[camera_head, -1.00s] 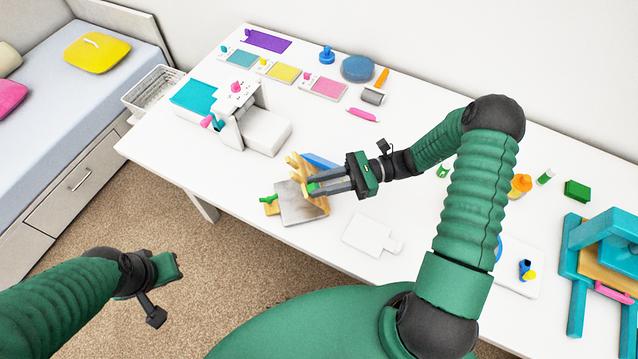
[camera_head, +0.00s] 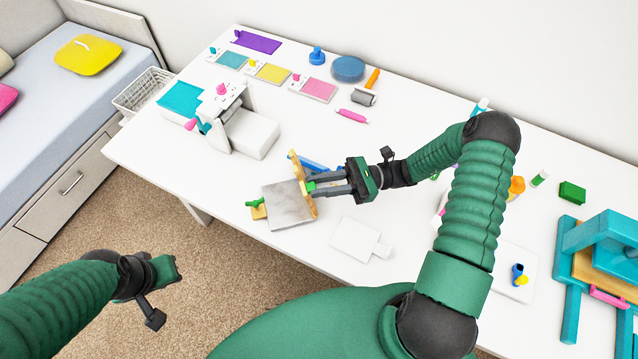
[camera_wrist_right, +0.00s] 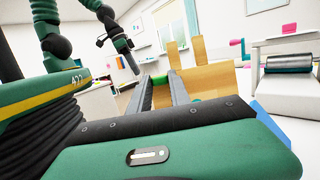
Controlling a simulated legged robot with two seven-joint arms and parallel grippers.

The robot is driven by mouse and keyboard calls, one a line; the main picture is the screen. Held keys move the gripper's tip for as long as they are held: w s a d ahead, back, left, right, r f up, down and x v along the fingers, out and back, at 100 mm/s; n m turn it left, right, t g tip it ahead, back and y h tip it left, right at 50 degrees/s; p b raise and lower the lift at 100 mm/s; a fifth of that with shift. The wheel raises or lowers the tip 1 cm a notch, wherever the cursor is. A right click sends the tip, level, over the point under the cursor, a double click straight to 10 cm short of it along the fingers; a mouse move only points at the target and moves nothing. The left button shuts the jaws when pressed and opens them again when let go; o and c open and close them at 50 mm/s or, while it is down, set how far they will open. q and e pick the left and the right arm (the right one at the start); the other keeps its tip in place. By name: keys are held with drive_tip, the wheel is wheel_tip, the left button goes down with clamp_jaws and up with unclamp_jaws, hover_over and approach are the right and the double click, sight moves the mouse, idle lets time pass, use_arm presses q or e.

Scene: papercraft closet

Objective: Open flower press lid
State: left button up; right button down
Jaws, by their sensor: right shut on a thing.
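The flower press is near the table's front edge. Its wooden lid (camera_head: 299,168) stands up, nearly edge-on, at the right side of a grey plate (camera_head: 287,206). The lid also shows as a notched wooden board in the right wrist view (camera_wrist_right: 208,82). My right gripper (camera_head: 312,190) is shut on a small green part of the lid (camera_head: 311,186), and that green part shows between the fingertips in the wrist view (camera_wrist_right: 174,77). A green piece on a yellow block (camera_head: 258,209) sits at the plate's left. My left gripper (camera_head: 165,288) hangs off the table; its fingers are unclear.
A white press with a roller stand (camera_head: 240,125) is behind and left. A blue piece (camera_head: 318,162) lies behind the lid. A white board (camera_head: 357,240) lies in front of my right forearm. A teal press frame (camera_head: 600,245) stands far right.

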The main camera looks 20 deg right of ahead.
use_arm(q)
drive_tip(key=shift+d+f, duration=0.25)
drive_tip(key=shift+d, duration=0.25)
use_arm(e)
drive_tip(key=shift+s+d+f, duration=0.2)
drive_tip(key=shift+d+f, duration=0.2)
drive_tip(key=shift+d, duration=0.25)
drive_tip(key=shift+s+d+f, duration=0.15)
drive_tip(key=shift+d+f, duration=0.25)
drive_tip(key=shift+d, duration=0.25)
idle(1.1)
use_arm(q)
drive_tip(key=shift+c, duration=0.2)
